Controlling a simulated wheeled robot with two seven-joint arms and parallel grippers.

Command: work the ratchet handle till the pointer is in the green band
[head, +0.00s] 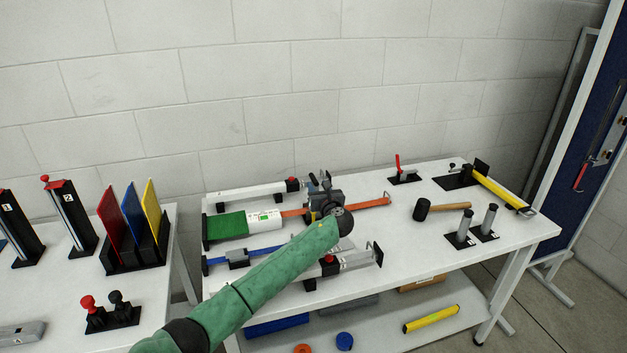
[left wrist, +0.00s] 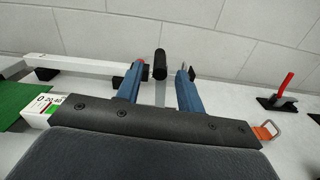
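The ratchet handle (left wrist: 160,64) shows in the left wrist view as a black grip on a grey lever, standing between my gripper's two blue fingers. My left gripper (left wrist: 161,72) is open, with a visible gap on each side of the grip. In the head view my left gripper (head: 320,183) is over the ratchet on the strap line and hides most of it. The white gauge box (head: 264,219) with a green patch sits left of it; its scale also shows in the left wrist view (left wrist: 45,104). The pointer is too small to read. My right gripper is out of view.
A green strap (head: 227,225) and an orange strap (head: 372,202) run from the ratchet line. A second strap line with a blue band (head: 264,254) lies nearer, under my arm.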

